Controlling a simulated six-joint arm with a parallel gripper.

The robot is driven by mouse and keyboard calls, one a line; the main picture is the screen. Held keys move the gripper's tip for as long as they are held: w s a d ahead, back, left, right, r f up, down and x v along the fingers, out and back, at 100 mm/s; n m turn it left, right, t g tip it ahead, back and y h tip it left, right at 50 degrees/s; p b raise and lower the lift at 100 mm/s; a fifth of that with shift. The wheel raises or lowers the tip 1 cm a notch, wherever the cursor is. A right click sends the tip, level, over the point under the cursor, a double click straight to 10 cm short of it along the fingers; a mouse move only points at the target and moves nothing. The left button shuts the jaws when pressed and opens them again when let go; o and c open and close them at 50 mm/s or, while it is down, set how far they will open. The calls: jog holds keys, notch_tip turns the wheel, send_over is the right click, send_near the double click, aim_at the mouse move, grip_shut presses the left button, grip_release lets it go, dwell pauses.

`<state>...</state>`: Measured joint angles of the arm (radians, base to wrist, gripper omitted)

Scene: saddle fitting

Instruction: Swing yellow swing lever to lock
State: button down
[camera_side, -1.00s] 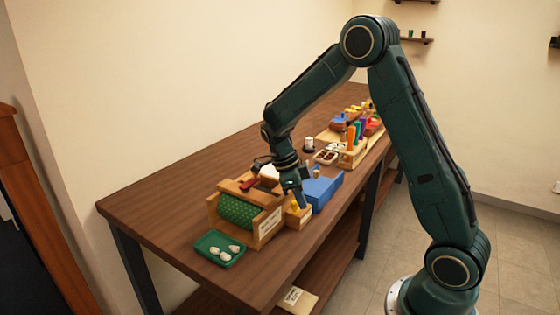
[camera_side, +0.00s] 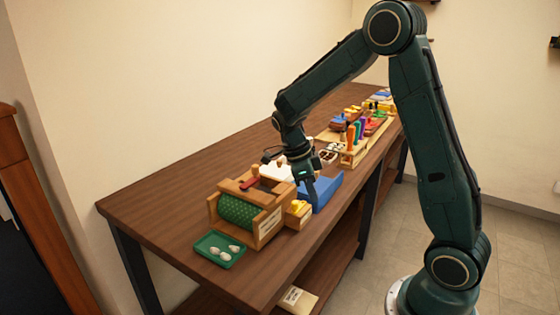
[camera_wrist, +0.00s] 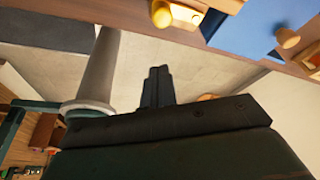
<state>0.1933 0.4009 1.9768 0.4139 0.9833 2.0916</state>
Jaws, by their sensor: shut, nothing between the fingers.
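The yellow swing lever (camera_side: 298,206) sits on a small wooden block at the front right of a wooden frame. A rounded yellow end (camera_wrist: 161,13), seemingly the lever's, shows at the top of the wrist view. My gripper (camera_side: 313,202) points down just right of the lever, in front of the blue block, and looks apart from the lever. Its fingers (camera_wrist: 158,78) are together and empty in the wrist view. The lever's exact angle is too small to tell.
The wooden frame (camera_side: 268,228) holds a green roller (camera_side: 240,212) and a red piece (camera_side: 250,183). A green tray (camera_side: 208,253) with white pieces lies in front. The table's left side (camera_side: 160,195) is clear.

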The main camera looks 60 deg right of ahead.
jog(key=d+v, duration=0.1)
jog(key=v, duration=0.5)
jog(key=shift+w+a+r, duration=0.25)
jog(key=shift+r, duration=0.2)
jog(key=s+a+r+n+t, duration=0.2)
jog(key=s+n, duration=0.4)
jog(key=n, duration=0.4)
jog(key=s+a+r+n+t+y, duration=0.1)
jog(key=s+a+r+n+t, duration=0.2)
jog(key=n, duration=0.7)
jog(key=s+a+r+n+t+y, duration=0.1)
jog(key=s+a+r+n+t, duration=0.2)
jog(key=s+a+n, duration=0.5)
jog(key=shift+s+r+n+t, duration=0.2)
jog(key=shift+s+n+t, duration=0.25)
jog(key=shift+n, duration=0.45)
jog(key=shift+w, duration=0.1)
